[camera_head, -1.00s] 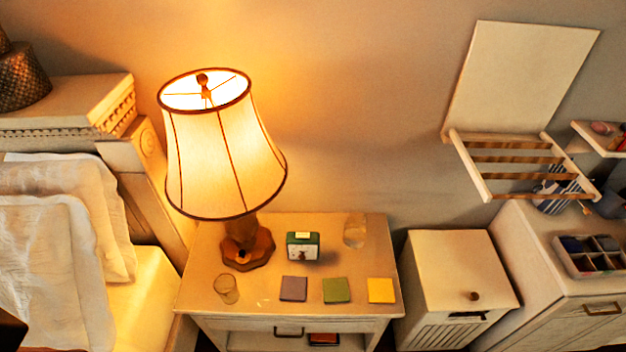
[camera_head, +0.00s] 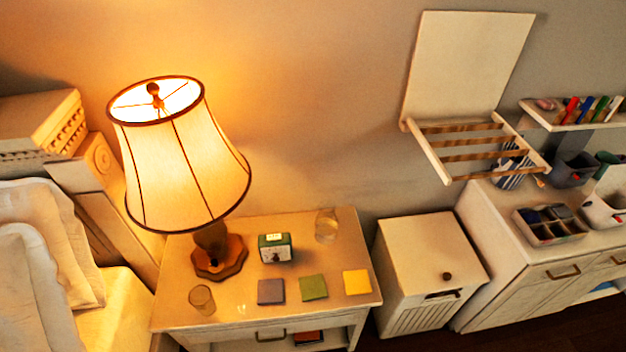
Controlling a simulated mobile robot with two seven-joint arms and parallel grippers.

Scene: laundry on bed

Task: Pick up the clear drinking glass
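Two see-through vessels stand on the bedside table (camera_head: 225,308). One is a small clear drinking glass (camera_head: 202,299) near the table's front left corner, tinted amber by the lamp light. The other is a taller clear glass vessel (camera_head: 326,226) at the back right, near the wall; I cannot tell whether it is a drinking glass or a jar. Both look upright and uncovered by other things. Neither of my grippers is in view.
A lit lamp (camera_head: 185,160) stands at the table's back left, beside a green clock (camera_head: 275,248). Purple (camera_head: 271,292), green (camera_head: 313,288) and yellow (camera_head: 357,282) squares lie along the front. A bed (camera_head: 100,310) is left; a white cabinet (camera_head: 425,255) is right.

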